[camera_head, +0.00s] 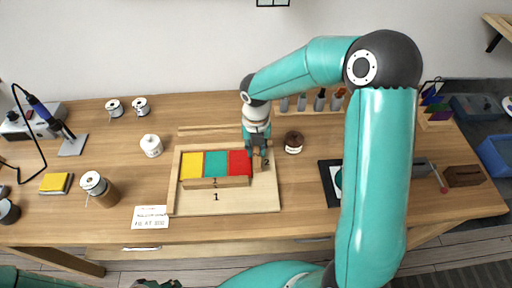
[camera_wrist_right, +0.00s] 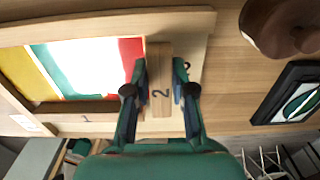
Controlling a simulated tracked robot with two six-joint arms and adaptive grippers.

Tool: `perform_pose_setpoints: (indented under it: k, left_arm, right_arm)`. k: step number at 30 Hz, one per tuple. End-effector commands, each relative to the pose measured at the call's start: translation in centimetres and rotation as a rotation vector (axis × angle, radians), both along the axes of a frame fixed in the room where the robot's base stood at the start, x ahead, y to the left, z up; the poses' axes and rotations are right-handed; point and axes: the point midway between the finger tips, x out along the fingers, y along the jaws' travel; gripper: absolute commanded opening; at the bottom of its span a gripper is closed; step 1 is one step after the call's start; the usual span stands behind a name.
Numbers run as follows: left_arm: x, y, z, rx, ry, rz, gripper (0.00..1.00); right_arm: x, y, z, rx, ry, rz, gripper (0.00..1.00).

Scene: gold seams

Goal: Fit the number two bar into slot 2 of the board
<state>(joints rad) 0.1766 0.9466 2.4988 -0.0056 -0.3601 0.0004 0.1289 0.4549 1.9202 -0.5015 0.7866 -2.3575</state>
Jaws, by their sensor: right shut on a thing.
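The board (camera_head: 180,204) is a pale wooden tray with yellow, teal and red panels. The number one bar (camera_head: 215,182) lies along the panels' front edge, above a printed 1. My right gripper (camera_head: 257,150) points down at the board's right side. It is shut on the number two bar (camera_wrist_right: 160,88), a wooden bar marked 2, with a finger on each side. The bar runs along the red panel's right edge, by the printed 2 (camera_head: 266,162) of slot 2. Whether it is seated or just above the board, I cannot tell. My left gripper (camera_head: 156,284) barely shows at the bottom edge.
A black-framed piece (camera_head: 330,183) lies farther right. A white jar (camera_head: 151,145) and a paper card (camera_head: 150,217) are left of the board. Thin wooden strips lie behind it.

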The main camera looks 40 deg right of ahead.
Motion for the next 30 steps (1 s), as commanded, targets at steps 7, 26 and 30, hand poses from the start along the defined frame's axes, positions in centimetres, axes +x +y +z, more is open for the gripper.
perform_pose_setpoints:
  k: [7,26,30]
  left_arm:
    - [0.0,0.0,0.0,0.0,0.0,0.0,0.4]
    - [0.0,0.0,-0.5,0.0,0.0,0.0,0.4]
    - [0.0,0.0,-0.6,0.0,0.0,0.0,0.4]
  right_arm:
    - [0.0,0.0,0.0,0.0,0.0,0.001,0.0]
    - [0.0,0.0,-1.0,0.0,0.001,0.001,0.0]
    - [0.0,0.0,-1.2,0.0,0.001,0.001,0.0]
